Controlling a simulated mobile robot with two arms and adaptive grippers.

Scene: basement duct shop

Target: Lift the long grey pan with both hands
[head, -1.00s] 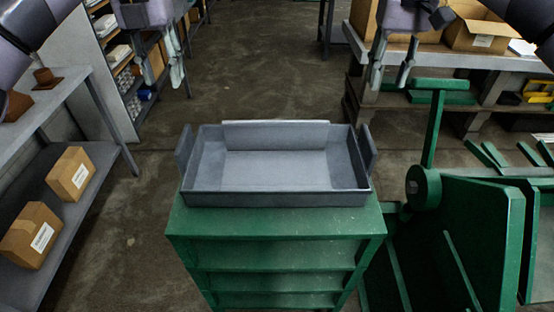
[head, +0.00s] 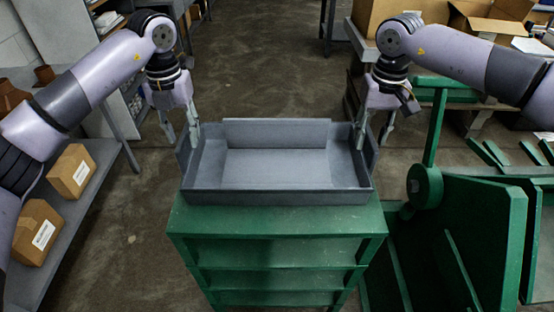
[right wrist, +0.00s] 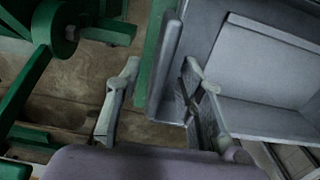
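The long grey pan (head: 275,165) lies level on top of a green shelf unit (head: 277,221). It has an upright plate at each short end. My left gripper (head: 182,138) is open at the pan's left end, one finger outside the left plate and one on the inner side. My right gripper (head: 374,138) is open at the right end, its fingers likewise on either side of the right end plate. In the right wrist view, the end plate (right wrist: 166,62) shows between the spread fingertips of my right gripper (right wrist: 160,70). I cannot tell whether any finger touches the pan.
Green machinery (head: 470,235) stands close on the right, with an upright post (head: 435,125). A grey shelf on the left holds cardboard boxes (head: 72,170). A workbench with boxes (head: 490,25) is at the back right. The floor behind the pan is clear.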

